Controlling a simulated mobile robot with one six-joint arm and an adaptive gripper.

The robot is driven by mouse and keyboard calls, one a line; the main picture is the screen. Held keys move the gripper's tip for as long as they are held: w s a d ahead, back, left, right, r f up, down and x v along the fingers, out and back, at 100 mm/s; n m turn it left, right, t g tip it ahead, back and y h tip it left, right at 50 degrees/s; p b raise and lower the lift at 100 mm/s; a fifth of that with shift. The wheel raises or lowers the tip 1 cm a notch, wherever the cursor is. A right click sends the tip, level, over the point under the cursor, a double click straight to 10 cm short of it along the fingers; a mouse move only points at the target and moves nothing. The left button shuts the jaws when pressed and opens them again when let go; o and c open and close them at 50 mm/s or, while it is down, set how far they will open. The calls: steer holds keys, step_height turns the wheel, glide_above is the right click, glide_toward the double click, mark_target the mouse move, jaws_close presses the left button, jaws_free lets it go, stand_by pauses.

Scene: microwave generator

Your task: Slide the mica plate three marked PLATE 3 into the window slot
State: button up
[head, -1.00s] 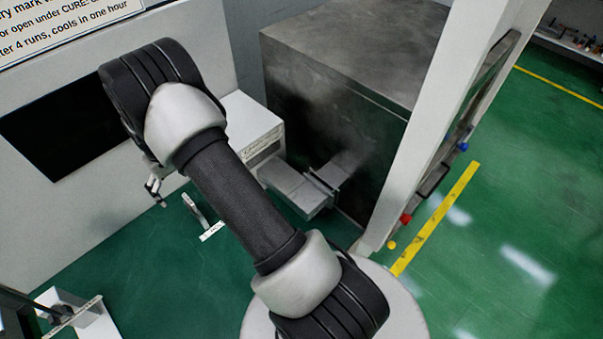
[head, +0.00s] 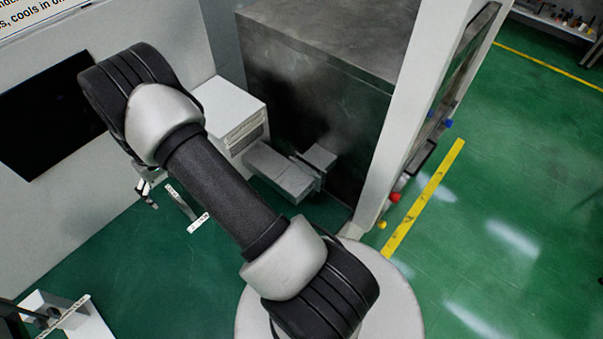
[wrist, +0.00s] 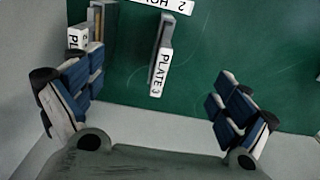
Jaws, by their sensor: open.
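A plate tagged PLATE 3 (wrist: 160,72) stands edge-on in the wrist view, between and beyond my fingers. My gripper (wrist: 157,88) is open and empty, with blue-padded fingers spread to either side; neither touches this plate. Another tag starting "PL" (wrist: 78,40) is partly hidden behind the left finger. In the head view my gripper (head: 147,190) hangs left of a thin grey upright piece (head: 183,204), its lettering too small to read. A grey duct (head: 278,172) with a flange joint sticks out of the metal cabinet; I cannot make out the window slot itself.
The dark metal cabinet (head: 310,85) and a white box (head: 228,108) stand behind the duct. A white post (head: 405,110) rises right of it. A white fixture (head: 85,322) is at the lower left. Green floor is free on the right.

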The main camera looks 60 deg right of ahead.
step_height(320, 180, down, 4)
steer(key=b, duration=0.3)
steer(key=shift+f, duration=0.25)
steer(key=shift+r, duration=0.1)
stand_by(1.1)
jaws_close()
stand_by(1.2)
steer(key=shift+r, duration=0.15)
stand_by(0.4)
steer(key=shift+r+p, duration=1.3)
steer(key=shift+r, duration=1.55)
